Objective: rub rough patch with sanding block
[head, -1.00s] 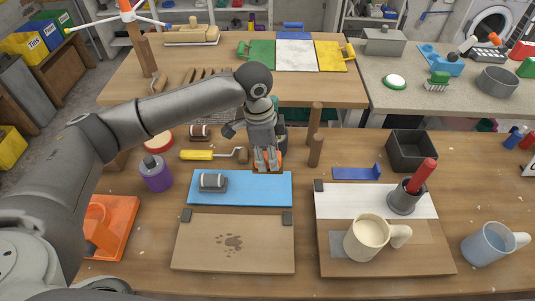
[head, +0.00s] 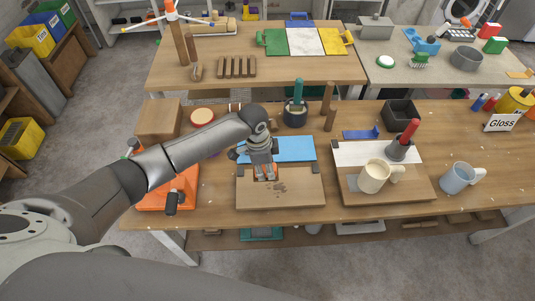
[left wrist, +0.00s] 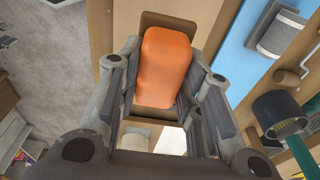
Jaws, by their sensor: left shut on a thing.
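My left gripper (head: 264,177) is shut on the sanding block, which has an orange grip (left wrist: 165,62) and a brown base. In the head view the fingers hide most of the block. The gripper is over the left back part of the wooden board (head: 305,198). The rough patch (head: 279,187), a cluster of dark spots on that board, shows just right of and in front of the fingers. I cannot tell whether the block touches the board. My right gripper is not in view.
A blue mat (head: 298,148) lies behind the board. An orange tray (head: 150,198) is to the left. A blue mug (head: 460,178) stands further right.

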